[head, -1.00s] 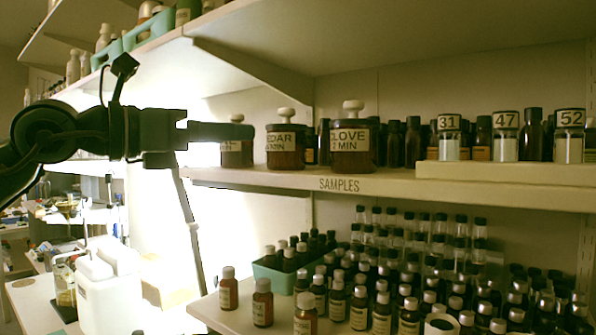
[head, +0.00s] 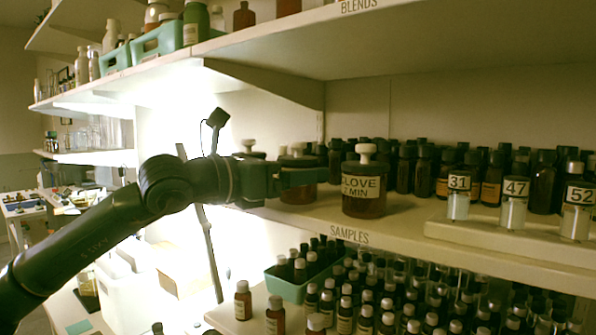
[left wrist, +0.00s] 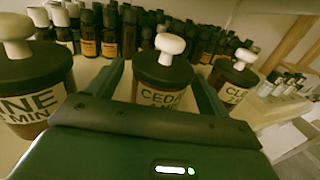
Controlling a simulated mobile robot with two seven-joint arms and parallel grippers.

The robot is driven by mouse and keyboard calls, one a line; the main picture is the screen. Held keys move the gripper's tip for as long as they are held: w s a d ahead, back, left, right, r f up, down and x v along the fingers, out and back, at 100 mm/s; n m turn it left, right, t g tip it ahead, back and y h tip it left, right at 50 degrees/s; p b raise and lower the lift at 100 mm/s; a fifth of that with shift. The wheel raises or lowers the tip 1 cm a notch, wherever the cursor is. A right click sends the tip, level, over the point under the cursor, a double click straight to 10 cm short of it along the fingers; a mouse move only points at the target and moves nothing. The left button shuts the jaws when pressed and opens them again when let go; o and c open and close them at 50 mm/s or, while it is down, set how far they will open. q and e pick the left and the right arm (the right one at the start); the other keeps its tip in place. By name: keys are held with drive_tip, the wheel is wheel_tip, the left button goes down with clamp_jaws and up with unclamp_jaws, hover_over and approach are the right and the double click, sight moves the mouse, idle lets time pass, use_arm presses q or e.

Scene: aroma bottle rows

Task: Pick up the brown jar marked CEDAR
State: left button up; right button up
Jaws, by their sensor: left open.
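The brown CEDAR jar (left wrist: 160,88) has a dark lid and a white knob. It stands upright on the shelf, in the middle of three such jars. In the head view, my left gripper (head: 305,177) covers the label and middle of the CEDAR jar (head: 298,194). In the left wrist view, the left gripper (left wrist: 162,80) is open, with one finger on each side of the CEDAR jar. Whether a finger touches the glass I cannot tell. My right gripper is not in view.
The CLOVE jar (head: 364,190) stands close on the right. Another jar with a label ending in NE (left wrist: 35,85) stands on the left. Several dark bottles (head: 425,168) line up behind. Small numbered jars (head: 514,203) stand on a raised board at the right. A shelf (head: 420,60) hangs above.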

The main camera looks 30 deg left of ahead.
use_arm(q)
drive_tip(key=shift+p+x, duration=0.45)
drive_tip(key=shift+x, duration=0.65)
drive_tip(key=shift+w+d, duration=0.1)
drive_tip(key=shift+w, duration=0.1)
drive_tip(key=c, duration=1.5)
